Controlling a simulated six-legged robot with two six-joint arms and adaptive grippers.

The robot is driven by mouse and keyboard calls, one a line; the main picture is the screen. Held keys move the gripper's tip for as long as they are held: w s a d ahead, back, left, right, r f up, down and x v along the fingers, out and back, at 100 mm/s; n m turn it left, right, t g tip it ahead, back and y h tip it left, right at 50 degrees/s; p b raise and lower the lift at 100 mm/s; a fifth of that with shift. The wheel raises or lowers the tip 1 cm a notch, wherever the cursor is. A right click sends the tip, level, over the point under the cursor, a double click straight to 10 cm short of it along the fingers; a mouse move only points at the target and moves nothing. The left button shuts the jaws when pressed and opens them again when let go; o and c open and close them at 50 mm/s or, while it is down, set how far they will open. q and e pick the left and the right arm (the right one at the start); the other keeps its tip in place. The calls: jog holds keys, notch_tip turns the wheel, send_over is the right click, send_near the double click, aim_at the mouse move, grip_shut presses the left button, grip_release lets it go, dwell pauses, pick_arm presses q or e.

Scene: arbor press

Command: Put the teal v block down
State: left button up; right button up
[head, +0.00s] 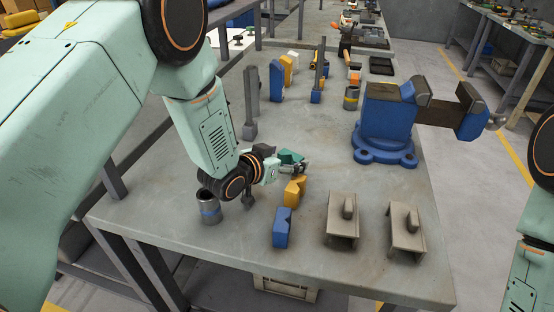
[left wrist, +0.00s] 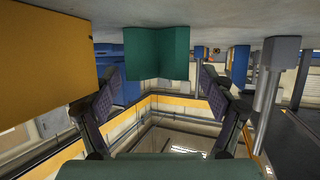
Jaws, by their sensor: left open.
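The teal v block (head: 290,156) rests on the grey bench top (head: 310,120), partly hidden by my left gripper (head: 293,169) in the head view. The left wrist view is upside down, with the bench top along its upper edge. There the teal v block (left wrist: 157,53) shows ahead, between the fingertips of my left gripper (left wrist: 158,85). The fingers are spread, with a gap visible on the block's right side. I cannot tell whether the left fingertip touches it. My right gripper is out of view; only part of the arm shows at the right edge.
A yellow v block (head: 294,192) stands close by, also large in the left wrist view (left wrist: 45,60). A blue press or vise (head: 388,125) stands right. The bench middle is clear.

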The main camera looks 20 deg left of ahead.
pick_arm(q)
jog(key=v, duration=1.2)
jog(key=shift+r+p, duration=0.2)
jog(key=shift+p, duration=0.15)
